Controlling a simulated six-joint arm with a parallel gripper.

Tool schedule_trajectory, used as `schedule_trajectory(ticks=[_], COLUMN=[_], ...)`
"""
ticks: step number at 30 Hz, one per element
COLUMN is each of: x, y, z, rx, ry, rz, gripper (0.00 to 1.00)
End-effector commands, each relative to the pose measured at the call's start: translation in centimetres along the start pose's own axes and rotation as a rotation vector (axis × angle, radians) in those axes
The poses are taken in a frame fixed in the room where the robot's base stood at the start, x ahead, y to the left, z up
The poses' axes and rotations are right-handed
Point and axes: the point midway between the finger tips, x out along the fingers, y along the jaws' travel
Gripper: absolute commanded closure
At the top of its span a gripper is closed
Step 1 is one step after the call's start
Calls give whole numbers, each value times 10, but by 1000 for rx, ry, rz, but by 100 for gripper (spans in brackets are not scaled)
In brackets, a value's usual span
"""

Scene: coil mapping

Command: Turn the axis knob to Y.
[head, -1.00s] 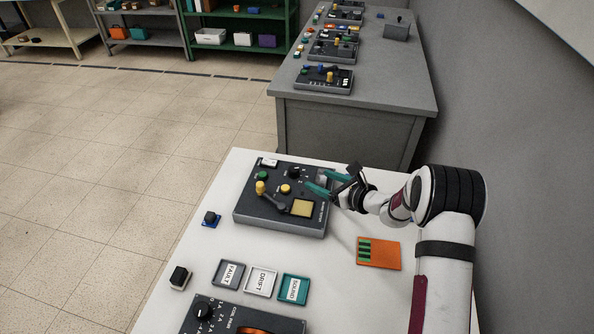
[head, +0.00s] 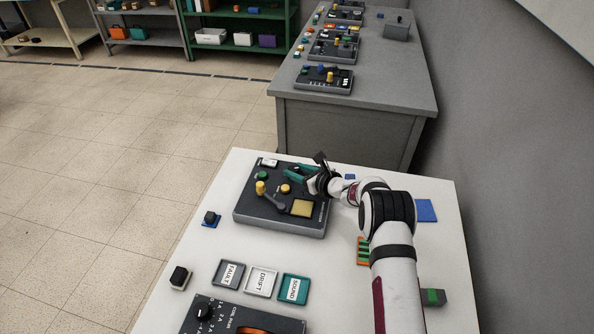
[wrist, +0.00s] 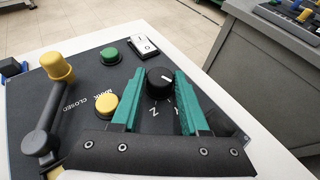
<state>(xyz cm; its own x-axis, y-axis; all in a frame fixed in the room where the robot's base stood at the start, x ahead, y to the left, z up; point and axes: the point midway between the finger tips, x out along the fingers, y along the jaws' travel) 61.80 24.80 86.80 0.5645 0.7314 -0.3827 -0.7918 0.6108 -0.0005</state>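The axis knob (wrist: 160,82) is round and black with a short white mark, on the dark control panel (head: 250,215). In the wrist view, the letter Z and part of a Y show on the panel near it; other lettering is hidden by the right finger. My gripper (wrist: 157,76) has its two teal fingers apart, one on each side of the knob. I cannot tell whether they touch it. In the head view, my gripper (head: 292,172) is over the panel's far right part and hides the knob.
A yellow-tipped lever (wrist: 58,68), a yellow button (wrist: 106,105), a green button (wrist: 111,55) and a white rocker switch (wrist: 144,45) are also on the panel. Labelled trays (head: 261,281) lie in front. An orange card (head: 362,252) is partly behind my arm.

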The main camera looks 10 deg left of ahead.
Motion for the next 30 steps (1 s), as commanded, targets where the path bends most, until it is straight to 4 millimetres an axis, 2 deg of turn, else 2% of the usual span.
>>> schedule_trajectory(ticks=[1,6,7,14,24,30], x=[0,0,0,1,2,2], y=[0,0,0,2,7,7], z=[0,0,0,2,3,2], rx=[0,0,0,16,122,146], ry=[0,0,0,-5,-5,-3], rz=[0,0,0,-33,-294,-357], gripper=[67,97,100,100,100,100])
